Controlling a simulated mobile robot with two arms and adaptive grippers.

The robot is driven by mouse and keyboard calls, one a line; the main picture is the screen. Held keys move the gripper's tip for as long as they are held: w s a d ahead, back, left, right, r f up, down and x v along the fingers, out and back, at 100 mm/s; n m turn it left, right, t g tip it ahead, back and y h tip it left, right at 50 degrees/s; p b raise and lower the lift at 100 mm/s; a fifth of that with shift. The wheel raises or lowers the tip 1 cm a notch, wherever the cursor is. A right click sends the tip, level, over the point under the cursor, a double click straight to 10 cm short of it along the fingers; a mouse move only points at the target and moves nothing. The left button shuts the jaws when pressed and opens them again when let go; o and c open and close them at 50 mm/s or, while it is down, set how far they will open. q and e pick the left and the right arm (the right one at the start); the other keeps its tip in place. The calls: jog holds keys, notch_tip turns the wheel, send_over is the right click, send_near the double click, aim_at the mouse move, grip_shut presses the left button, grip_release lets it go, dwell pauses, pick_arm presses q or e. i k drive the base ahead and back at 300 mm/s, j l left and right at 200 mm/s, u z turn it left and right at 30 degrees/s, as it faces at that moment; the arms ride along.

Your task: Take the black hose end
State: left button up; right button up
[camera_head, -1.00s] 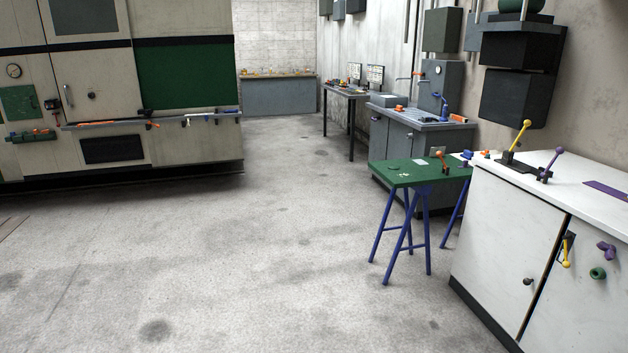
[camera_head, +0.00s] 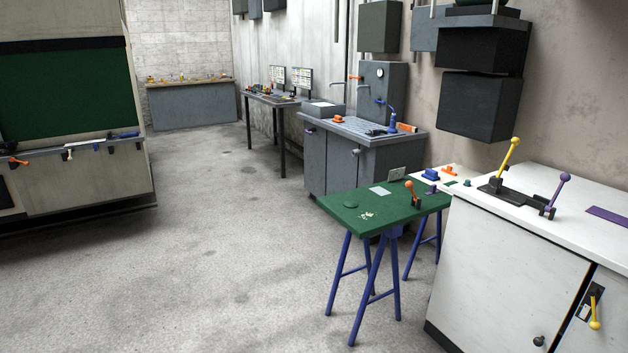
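I cannot make out a black hose end in the head view. A green-topped table (camera_head: 372,208) on blue trestle legs stands right of centre, with an orange-knobbed lever and small flat items on it. A white cabinet (camera_head: 500,270) at the right carries a yellow-knobbed lever (camera_head: 510,160) and a purple-knobbed lever (camera_head: 557,195). Neither of my grippers is in view.
A grey sink unit (camera_head: 345,160) stands behind the green table, and a dark desk with two screens (camera_head: 262,98) is farther back. A grey counter (camera_head: 190,105) is at the far wall. A large beige machine (camera_head: 75,180) fills the left. The floor between (camera_head: 215,235) is clear.

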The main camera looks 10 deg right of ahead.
aim_at(370, 132)
jog(key=i+z, duration=0.25)
jog(key=i, duration=1.95)
jog(key=i+z, duration=0.25)
jog(key=i, duration=0.2)
jog(key=i+j+z, duration=0.25)
jog(key=i, duration=0.15)
jog(key=j+u, duration=0.15)
jog(key=u, duration=0.2)
jog(key=j+u, duration=0.15)
jog(key=u, duration=0.2)
jog(key=i+j+u, duration=0.2)
jog(key=i+j, duration=0.25)
jog(key=i+j+u, duration=0.15)
jog(key=i+j, duration=0.2)
jog(key=i+j+u, duration=0.2)
jog(key=i, duration=0.4)
jog(key=i+z, duration=0.45)
jog(key=i+j+z, duration=0.15)
jog(key=z, duration=0.3)
jog(key=i+j+z, duration=0.3)
jog(key=i+z, duration=0.15)
